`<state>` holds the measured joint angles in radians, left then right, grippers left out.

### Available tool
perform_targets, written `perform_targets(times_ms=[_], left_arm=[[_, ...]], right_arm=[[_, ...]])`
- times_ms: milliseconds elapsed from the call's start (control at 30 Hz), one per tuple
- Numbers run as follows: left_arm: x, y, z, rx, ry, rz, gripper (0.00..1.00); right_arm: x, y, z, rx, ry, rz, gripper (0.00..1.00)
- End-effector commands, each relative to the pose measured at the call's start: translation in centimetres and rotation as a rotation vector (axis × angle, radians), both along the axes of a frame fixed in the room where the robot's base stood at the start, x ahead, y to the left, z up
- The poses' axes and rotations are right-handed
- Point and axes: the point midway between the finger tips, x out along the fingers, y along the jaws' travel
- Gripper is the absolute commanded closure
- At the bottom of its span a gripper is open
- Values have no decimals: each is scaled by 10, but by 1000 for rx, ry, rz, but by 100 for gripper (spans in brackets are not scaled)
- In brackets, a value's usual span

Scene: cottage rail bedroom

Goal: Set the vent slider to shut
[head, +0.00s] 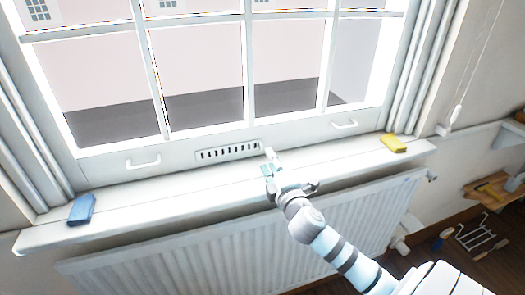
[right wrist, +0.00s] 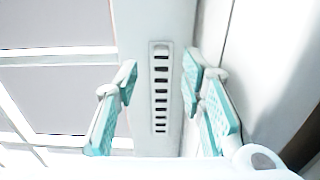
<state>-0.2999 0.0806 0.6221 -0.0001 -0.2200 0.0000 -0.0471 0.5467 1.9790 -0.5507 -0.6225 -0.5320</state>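The vent (head: 230,152) is a white plate with a row of dark slots in the bottom rail of the window frame. In the right wrist view the vent (right wrist: 160,88) runs upright down the middle, its slots showing dark. I cannot make out a separate slider tab. My right gripper (head: 269,163) is at the vent's right end, above the sill. Its teal-padded fingers are spread apart on either side of the vent in the right wrist view (right wrist: 160,70), with nothing between them. I cannot tell whether they touch it. My left gripper is out of view.
The white sill (head: 150,197) holds a blue block (head: 81,209) at the left and a yellow block (head: 392,143) at the right. Two window handles (head: 143,162) flank the vent. A radiator (head: 190,255) is below. A low wooden shelf (head: 492,190) stands at the right.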

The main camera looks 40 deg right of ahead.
Motion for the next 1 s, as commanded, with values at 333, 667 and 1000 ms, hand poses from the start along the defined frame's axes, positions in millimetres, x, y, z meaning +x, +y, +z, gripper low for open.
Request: perform_targets(times_ms=[333, 667, 1000], left_arm=[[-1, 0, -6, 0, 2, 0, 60], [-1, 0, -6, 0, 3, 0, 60], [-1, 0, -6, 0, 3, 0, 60]], right_arm=[[57, -20, 0, 1, -1, 0, 63], [63, -22, 0, 1, 0, 1, 63], [63, -22, 0, 1, 1, 1, 100]])
